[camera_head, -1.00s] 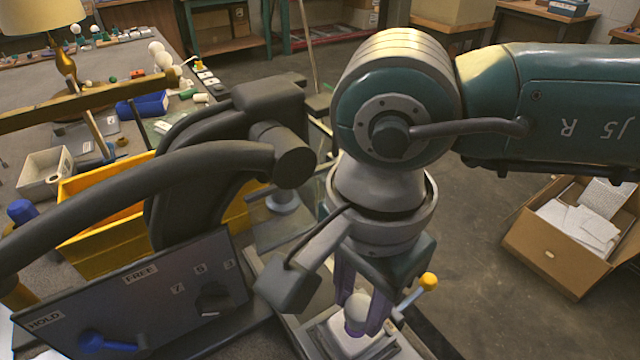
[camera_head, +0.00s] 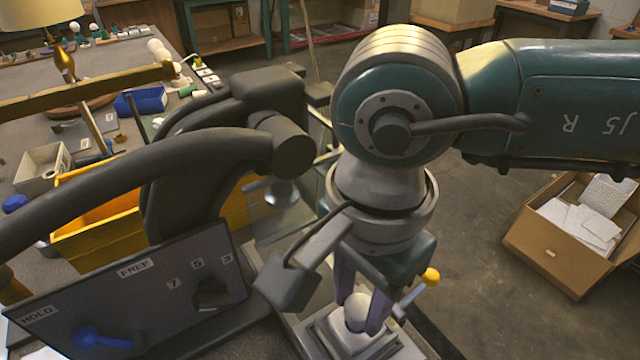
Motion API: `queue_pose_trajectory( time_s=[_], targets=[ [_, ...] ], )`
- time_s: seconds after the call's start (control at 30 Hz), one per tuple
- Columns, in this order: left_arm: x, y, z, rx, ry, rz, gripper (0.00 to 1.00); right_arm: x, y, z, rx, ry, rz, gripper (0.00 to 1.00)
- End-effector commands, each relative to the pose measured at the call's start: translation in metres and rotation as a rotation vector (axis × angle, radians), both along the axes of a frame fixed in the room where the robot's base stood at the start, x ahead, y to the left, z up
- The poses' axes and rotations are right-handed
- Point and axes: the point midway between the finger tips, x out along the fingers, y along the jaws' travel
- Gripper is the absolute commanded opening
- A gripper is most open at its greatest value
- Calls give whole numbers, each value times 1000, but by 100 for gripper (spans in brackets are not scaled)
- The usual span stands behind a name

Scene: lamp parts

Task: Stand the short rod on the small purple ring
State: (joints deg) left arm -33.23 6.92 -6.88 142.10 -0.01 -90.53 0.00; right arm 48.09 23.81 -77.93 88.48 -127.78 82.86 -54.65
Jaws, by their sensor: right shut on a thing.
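My right gripper (camera_head: 361,314) points down at the lower middle, with its two purplish fingers around a pale, rounded thing (camera_head: 357,309). It is shut on this thing, just above or touching a light square block (camera_head: 349,343) at the bottom edge. I cannot tell whether the pale thing is the end of the short rod, as the fingers hide its sides. I cannot make out the small purple ring. My left gripper is not in view.
A lever with a yellow knob (camera_head: 431,276) sticks up right of my right gripper. A dark panel (camera_head: 150,290) and a thick dark curved bar (camera_head: 190,160) stand to the left. A yellow bin (camera_head: 105,235) lies behind them. A cardboard box (camera_head: 560,240) is on the floor.

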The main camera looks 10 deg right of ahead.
Motion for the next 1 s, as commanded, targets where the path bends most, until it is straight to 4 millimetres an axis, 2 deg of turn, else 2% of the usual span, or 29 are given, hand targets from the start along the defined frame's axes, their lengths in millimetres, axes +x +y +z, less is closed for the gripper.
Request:
queue_pose_trajectory(
  time_s=[0.27, 0.3, 0.57, 0.6, 0.87, 1.0],
  targets=[
    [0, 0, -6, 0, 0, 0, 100, 0, 0, -4, 0, 0, 0, 0],
    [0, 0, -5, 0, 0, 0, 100, 0, 0, -3, 0, 0, 0, 42],
    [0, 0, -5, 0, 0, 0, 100, 0, 0, -3, 0, 0, 0, 71],
    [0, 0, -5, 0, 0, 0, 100, 0, 0, -3, 0, 0, 0, 73],
    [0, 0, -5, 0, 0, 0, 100, 0, 0, -2, 0, 0, 0, 73],
    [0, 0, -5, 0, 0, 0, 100, 1, 0, 14, 1, -4, 1, 73]
  ],
)
